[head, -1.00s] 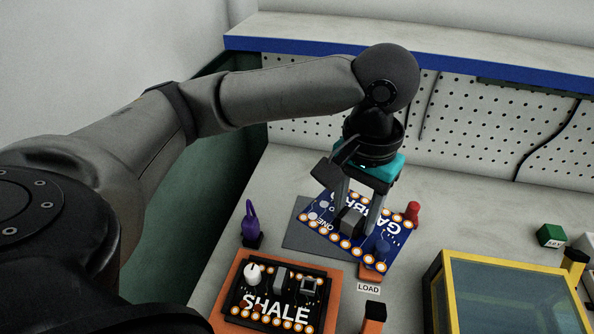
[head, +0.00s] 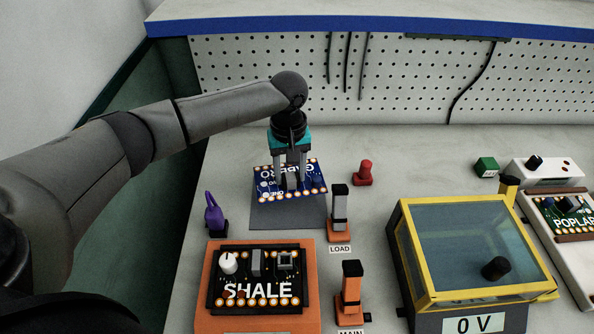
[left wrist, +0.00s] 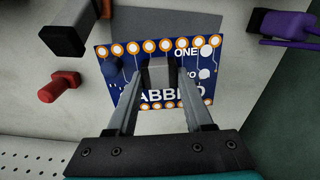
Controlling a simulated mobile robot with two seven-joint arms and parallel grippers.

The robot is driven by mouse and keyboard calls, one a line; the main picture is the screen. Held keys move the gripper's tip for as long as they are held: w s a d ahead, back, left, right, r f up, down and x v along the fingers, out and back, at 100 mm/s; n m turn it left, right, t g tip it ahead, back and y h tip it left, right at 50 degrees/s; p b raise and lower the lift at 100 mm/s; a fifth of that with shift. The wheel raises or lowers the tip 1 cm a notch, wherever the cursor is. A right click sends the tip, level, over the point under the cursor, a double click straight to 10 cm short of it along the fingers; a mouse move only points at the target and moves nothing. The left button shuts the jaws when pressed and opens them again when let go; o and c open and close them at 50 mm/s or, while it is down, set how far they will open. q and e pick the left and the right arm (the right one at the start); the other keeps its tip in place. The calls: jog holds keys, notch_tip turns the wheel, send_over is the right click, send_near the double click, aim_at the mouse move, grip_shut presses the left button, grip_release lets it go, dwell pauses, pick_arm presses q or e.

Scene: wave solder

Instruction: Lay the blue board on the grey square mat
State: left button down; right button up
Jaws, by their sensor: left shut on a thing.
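The blue board (head: 309,186), with white lettering and a row of gold-ringed holes, hangs from my left gripper (head: 291,184). The gripper is shut on a grey block on the board's face, which shows between the fingers in the left wrist view (left wrist: 160,75). The grey square mat (head: 288,216) lies on the bench below, its front part bare and its back part hidden by the board. The board appears above the mat and toward its back; the exact gap is hard to tell. In the left wrist view the mat (left wrist: 190,22) shows past the board's edge. My right gripper is out of view.
A purple clip-like thing (head: 214,216) stands left of the mat. The orange-based LOAD switch (head: 339,225) and a red knob (head: 363,173) stand right. The SHALE board (head: 258,291) in its orange holder is in front. A yellow-framed case (head: 407,243) stands farther right.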

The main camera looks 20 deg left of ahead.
pick_arm(q)
jog(key=shift+w+f, duration=0.2)
jog(key=shift+f, duration=0.05)
jog(key=shift+s+r+p, duration=0.1)
jog(key=shift+r+p, duration=0.05)
jog(key=shift+p, duration=0.55)
jog(key=b, duration=0.2)
send_over(291, 202)
notch_tip(291, 202, down, 5)
jog(key=shift+r, duration=0.1)
jog(key=shift+f, duration=0.75)
jog(key=shift+f+b, duration=0.45)
jog(key=shift+f, duration=0.05)
jog(key=shift+c, duration=1.1)
grip_release()
